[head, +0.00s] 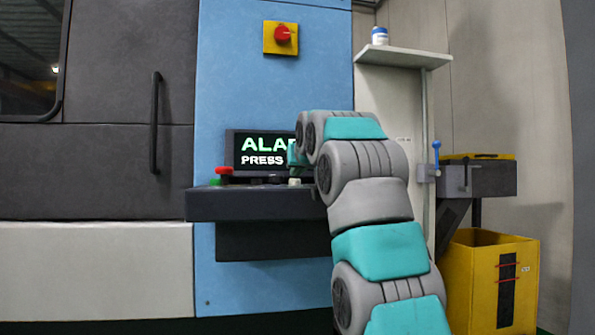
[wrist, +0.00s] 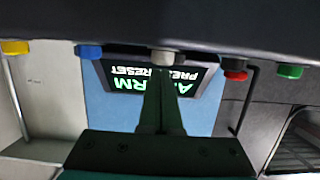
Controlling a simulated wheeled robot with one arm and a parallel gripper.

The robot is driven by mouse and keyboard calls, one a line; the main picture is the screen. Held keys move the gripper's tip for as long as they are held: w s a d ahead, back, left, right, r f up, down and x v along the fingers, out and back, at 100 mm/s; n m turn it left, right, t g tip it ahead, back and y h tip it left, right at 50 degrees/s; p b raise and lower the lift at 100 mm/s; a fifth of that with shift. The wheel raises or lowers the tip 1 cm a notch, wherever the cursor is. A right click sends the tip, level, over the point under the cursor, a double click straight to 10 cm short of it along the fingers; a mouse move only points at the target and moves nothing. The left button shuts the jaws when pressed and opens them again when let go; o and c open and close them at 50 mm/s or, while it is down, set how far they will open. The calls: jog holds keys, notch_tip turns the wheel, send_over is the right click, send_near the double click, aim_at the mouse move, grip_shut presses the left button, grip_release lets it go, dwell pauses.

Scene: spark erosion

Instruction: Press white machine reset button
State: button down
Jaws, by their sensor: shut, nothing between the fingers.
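The white button (wrist: 166,57) is on the dark console ledge, in line with my fingertips in the wrist view, which looks upside down. It also shows as a small pale knob (head: 294,181) in the head view, beside my arm. My gripper (wrist: 163,72) is shut and empty. Its fingertips are very close to the white button; I cannot tell whether they touch it. In the head view my gripper (head: 296,158) is partly hidden by my arm. The screen (head: 262,150) behind the buttons shows green "ALA..." and white "PRESS", the rest covered; the wrist view shows "RESET".
On the ledge (head: 250,205), a blue button (wrist: 89,51) and a yellow button (wrist: 15,47) lie to one side of the white one. A red button (wrist: 236,75) and a green button (wrist: 289,71) lie to the other. A red emergency knob (head: 283,34) is above the screen.

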jog(key=shift+f+b, duration=0.95)
jog(key=shift+f, duration=0.2)
jog(key=r+p, duration=0.3)
jog(key=r, duration=0.2)
jog(key=shift+s+p, duration=0.2)
jog(key=shift+p, duration=0.15)
jog(key=shift+s+d, duration=0.1)
jog(key=shift+s, duration=0.05)
jog(key=b+v, duration=0.1)
jog(key=v, duration=0.8)
jog(key=shift+s+r+b, duration=0.25)
jog(key=shift+s+b, duration=0.05)
jog(key=shift+b, duration=0.1)
jog(key=shift+d, duration=0.1)
